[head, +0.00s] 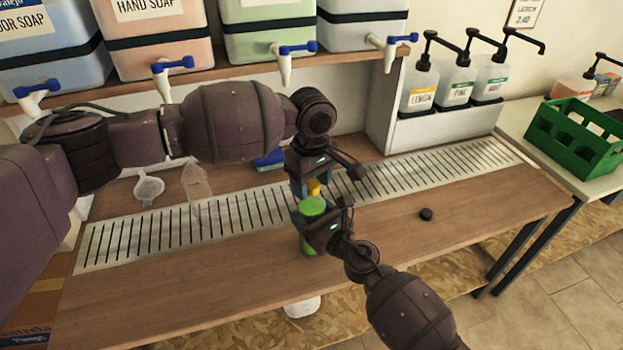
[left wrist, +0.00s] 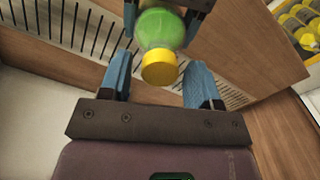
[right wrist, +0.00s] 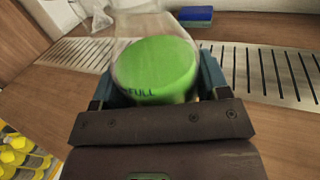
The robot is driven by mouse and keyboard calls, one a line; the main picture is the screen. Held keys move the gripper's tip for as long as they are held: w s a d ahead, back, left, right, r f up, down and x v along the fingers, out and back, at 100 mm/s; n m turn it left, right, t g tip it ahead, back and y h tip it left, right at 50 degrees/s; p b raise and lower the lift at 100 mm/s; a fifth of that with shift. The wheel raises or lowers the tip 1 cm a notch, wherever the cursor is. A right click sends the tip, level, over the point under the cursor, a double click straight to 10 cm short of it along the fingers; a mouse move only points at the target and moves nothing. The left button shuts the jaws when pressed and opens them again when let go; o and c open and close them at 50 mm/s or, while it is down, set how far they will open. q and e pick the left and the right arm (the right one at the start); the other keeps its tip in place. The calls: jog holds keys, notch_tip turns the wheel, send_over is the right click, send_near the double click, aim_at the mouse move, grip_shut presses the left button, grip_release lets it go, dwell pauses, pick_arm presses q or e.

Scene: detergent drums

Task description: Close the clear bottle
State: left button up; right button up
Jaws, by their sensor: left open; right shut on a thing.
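A green bottle (head: 311,207) with a yellow cap (left wrist: 160,68) is held roughly upright by my right gripper (head: 318,222). Its green surface (right wrist: 160,65) fills the space between those fingers and bears the word FULL. My left gripper (head: 308,184) is just above, fingers apart on either side of the yellow cap without visibly squeezing it. A clear, empty-looking bottle (head: 196,185) is on the left by the drain grate. A small black cap (head: 426,214) lies on the table at right.
A funnel (head: 148,188) and a blue sponge (head: 270,160) lie at the back. The slotted grate (head: 240,208) crosses the table (head: 200,280). Pump bottles (head: 455,85) and a green crate (head: 570,140) stand at right. Tapped drums (head: 270,35) line the shelf above. The front right table is mostly clear.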

pick_arm(q)
jog(key=c, duration=1)
jog(key=shift+o, duration=0.2)
jog(key=m, duration=2.3)
jog(key=shift+m, duration=0.4)
jog(key=m, duration=1.6)
jog(key=shift+m, duration=0.4)
jog(key=o, duration=1)
jog(key=shift+f, duration=0.1)
